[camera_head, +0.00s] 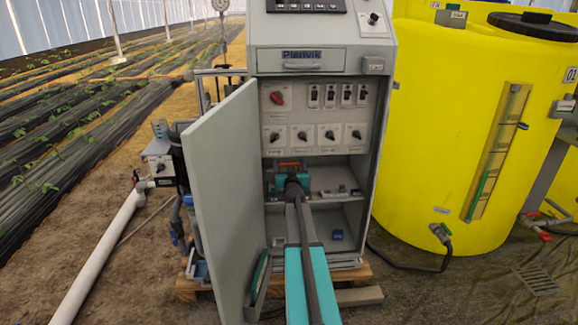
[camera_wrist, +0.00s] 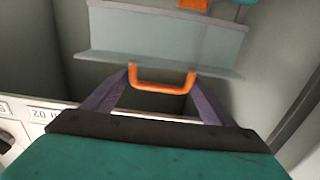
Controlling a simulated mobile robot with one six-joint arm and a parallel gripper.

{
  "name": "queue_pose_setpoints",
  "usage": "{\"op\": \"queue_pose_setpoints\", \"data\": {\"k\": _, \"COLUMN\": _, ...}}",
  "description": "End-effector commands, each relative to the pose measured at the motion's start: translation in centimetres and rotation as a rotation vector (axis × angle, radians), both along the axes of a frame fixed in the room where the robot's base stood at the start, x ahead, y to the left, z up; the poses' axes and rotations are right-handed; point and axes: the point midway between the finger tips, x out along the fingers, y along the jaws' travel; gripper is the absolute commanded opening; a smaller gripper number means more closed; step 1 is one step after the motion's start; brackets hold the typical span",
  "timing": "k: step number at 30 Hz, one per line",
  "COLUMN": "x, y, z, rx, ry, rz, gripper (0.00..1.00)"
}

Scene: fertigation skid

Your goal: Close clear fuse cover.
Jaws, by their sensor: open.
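The clear fuse cover (camera_wrist: 150,38) shows in the wrist view as a pale, see-through bent panel. An orange U-shaped handle (camera_wrist: 162,86) stands at its near edge. My gripper (camera_wrist: 161,74) is open, with one dark finger on each side of the handle and its tips close to the panel edge. I cannot tell whether the fingers touch the handle. In the head view my arm reaches into the open cabinet (camera_head: 252,60), and my teal wrist hides most of the cover. A small orange patch (camera_head: 289,165) shows there.
The cabinet door (camera_head: 222,190) stands open on the left of my arm. A panel of switches (camera_head: 315,115) is above my wrist. Small parts lie on the shelf to the right, and a blue item (camera_head: 337,234) lies below. A yellow tank (camera_head: 450,130) stands at right.

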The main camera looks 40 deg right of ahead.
Motion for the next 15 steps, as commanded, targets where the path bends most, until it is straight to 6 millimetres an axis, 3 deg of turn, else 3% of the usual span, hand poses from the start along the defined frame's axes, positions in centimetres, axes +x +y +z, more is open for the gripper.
{"op": "queue_pose_setpoints", "data": {"k": 2, "x": -0.02, "y": -0.01, "z": 0.00, "rx": 0.000, "ry": 0.000, "rz": 0.000, "gripper": 0.75}}
{"op": "queue_pose_setpoints", "data": {"k": 10, "x": -0.05, "y": -0.04, "z": -0.01, "rx": 0.000, "ry": 0.000, "rz": -0.001, "gripper": 0.30}}
{"op": "queue_pose_setpoints", "data": {"k": 15, "x": -0.06, "y": -0.02, "z": -0.07, "rx": -0.001, "ry": -0.001, "rz": 0.000, "gripper": 0.30}}
